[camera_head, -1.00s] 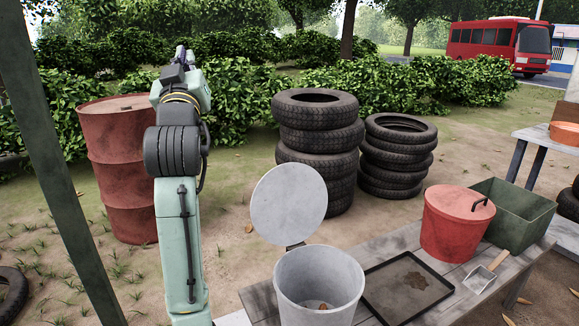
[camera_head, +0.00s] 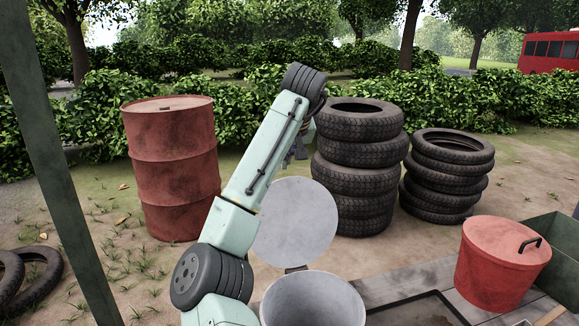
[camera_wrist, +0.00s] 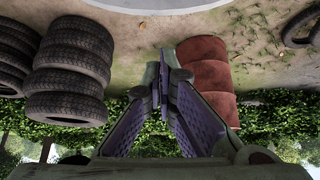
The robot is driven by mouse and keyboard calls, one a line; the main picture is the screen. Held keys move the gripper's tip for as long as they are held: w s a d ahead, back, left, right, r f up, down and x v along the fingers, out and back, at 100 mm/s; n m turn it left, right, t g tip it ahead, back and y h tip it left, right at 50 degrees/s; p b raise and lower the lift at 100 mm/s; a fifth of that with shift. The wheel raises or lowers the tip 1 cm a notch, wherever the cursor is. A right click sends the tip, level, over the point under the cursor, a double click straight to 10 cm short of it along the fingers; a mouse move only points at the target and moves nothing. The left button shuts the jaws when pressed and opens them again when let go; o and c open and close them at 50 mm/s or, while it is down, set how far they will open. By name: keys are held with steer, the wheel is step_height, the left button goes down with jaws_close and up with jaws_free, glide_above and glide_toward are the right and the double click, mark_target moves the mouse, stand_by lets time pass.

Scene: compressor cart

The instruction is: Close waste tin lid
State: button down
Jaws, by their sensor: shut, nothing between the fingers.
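The grey waste tin (camera_head: 313,303) stands at the bottom of the head view, its mouth open and its lower part cut off. Its round grey lid (camera_head: 297,222) stands raised at the back rim, leaning backward. My arm reaches past the lid's left side and hides part of its edge. My gripper (camera_head: 293,152) shows only partly beyond the forearm, above and behind the lid, apart from it. In the wrist view my gripper (camera_wrist: 165,75) is shut and empty. A pale curved surface (camera_wrist: 160,4) crosses the top there; it may be the lid.
A red drum (camera_head: 172,170) stands at left. Stacked tyres (camera_head: 357,180) and a second tyre stack (camera_head: 446,180) stand behind the lid. A red lidded bin (camera_head: 497,265), a dark tray (camera_head: 420,312) and a green crate (camera_head: 556,250) are at right.

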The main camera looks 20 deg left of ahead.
mark_target(285, 180)
steer(key=p+x, duration=0.1)
steer(key=x, duration=0.8)
steer(key=shift+s+d+r, duration=0.1)
steer(key=shift+s+d, duration=0.5)
steer(key=shift+s, duration=0.25)
steer(key=shift+s+d+r, duration=0.1)
steer(key=shift+s+d, duration=0.45)
steer(key=shift+s, duration=0.3)
steer(key=shift+s, duration=0.15)
